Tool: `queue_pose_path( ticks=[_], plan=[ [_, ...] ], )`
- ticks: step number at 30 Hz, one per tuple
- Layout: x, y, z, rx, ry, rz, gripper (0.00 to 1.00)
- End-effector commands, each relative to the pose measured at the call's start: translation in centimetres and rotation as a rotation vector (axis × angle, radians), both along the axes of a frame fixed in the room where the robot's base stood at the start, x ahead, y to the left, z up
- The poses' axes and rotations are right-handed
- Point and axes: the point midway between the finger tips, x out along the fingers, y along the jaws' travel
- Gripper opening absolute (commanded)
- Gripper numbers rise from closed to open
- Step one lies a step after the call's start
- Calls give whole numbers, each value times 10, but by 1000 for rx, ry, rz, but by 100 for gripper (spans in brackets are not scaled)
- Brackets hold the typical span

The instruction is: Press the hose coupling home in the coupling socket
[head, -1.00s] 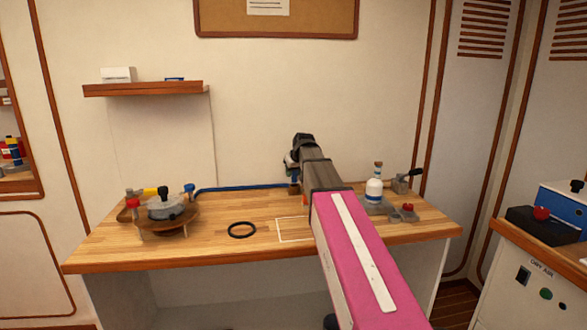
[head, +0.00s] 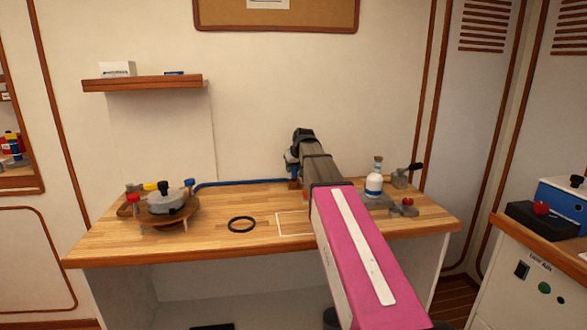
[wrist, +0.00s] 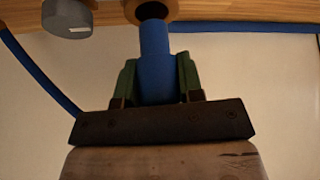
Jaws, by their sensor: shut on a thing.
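The hose coupling, a blue cylinder (wrist: 155,42), stands between the green fingers of my gripper (wrist: 157,78) in the wrist view. My gripper is shut on it. A copper-brown ring with a dark opening (wrist: 152,10), which looks like the coupling socket, is at the top edge, just past the coupling's far end. The coupling overlaps the ring's lower rim; I cannot tell whether it touches or enters it. In the head view my gripper (head: 294,172) is low over the back of the bench, and my arm hides much of that spot.
A blue hose (head: 240,182) runs along the back of the wooden bench (head: 200,225). A black ring (head: 241,224) lies mid-bench, left of a white outline. A round stand with a pot (head: 165,202) is at left. A white bottle (head: 374,185) and a clamp-like fixture (head: 401,180) are at right.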

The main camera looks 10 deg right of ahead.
Motion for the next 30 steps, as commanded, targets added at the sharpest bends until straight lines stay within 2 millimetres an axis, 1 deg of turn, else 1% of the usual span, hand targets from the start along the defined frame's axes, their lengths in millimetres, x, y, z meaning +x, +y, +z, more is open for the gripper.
queue_pose_path(
  ticks=[17,30],
  plan=[
    [0,0,0,0,0,0,11],
    [0,0,-8,0,0,0,11]
  ],
)
